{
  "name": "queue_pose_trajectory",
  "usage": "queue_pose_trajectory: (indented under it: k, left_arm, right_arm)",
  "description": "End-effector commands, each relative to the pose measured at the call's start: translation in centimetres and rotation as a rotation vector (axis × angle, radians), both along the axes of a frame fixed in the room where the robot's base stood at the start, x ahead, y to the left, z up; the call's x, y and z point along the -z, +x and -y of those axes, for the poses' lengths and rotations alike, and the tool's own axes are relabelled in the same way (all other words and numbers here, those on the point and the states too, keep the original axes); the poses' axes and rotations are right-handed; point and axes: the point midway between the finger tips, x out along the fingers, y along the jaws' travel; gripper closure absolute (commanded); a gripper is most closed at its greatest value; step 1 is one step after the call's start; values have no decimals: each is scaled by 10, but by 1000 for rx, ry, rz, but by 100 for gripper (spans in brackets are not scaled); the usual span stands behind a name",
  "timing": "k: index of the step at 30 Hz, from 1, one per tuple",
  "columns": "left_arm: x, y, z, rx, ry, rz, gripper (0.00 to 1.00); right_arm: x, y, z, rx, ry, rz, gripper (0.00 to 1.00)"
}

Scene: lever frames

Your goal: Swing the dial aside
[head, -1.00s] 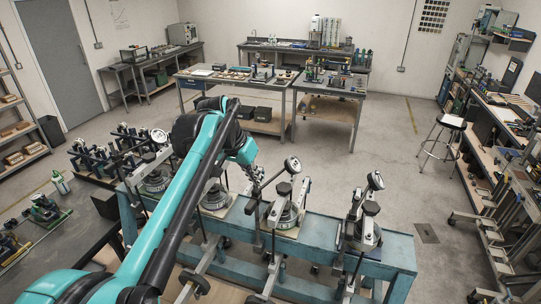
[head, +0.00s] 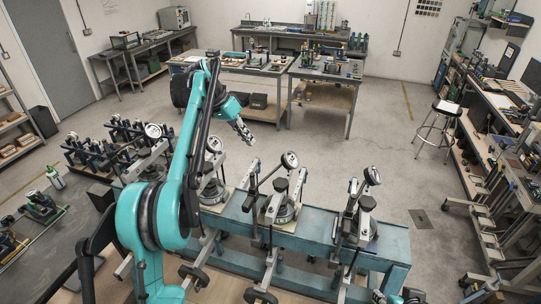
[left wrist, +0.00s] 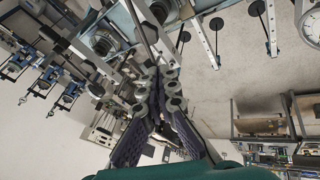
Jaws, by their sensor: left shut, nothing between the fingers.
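Several lever frames stand in a row on a blue bench (head: 325,228), each with a round dial on an arm. The dials visible in the head view are the far-left dial (head: 153,130), the second dial (head: 214,144), the third dial (head: 290,160) and the right-hand dial (head: 373,175). My left gripper (head: 246,132) is shut and empty. In the head view it appears between the second and third dials, apart from both.
Levers and posts rise close together along the bench. Grey workbenches (head: 330,70) stand behind it across open floor (head: 385,130). A stool (head: 440,115) is at the right.

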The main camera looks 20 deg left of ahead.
Motion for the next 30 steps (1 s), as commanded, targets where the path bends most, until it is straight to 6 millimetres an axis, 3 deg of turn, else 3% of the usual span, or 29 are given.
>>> queue_pose_trajectory:
  k: [5,11,26,30]
  left_arm:
    - [2,17,-17,54,-45,2,100]
    - [10,21,-15,71,-59,4,100]
    - [91,37,33,70,-57,4,100]
    - [95,28,53,70,-57,4,100]
  right_arm:
    - [-10,0,0,0,0,0,60]
    - [-10,0,0,0,0,0,60]
    - [-23,0,0,0,0,0,60]
    - [-30,0,0,0,0,0,60]
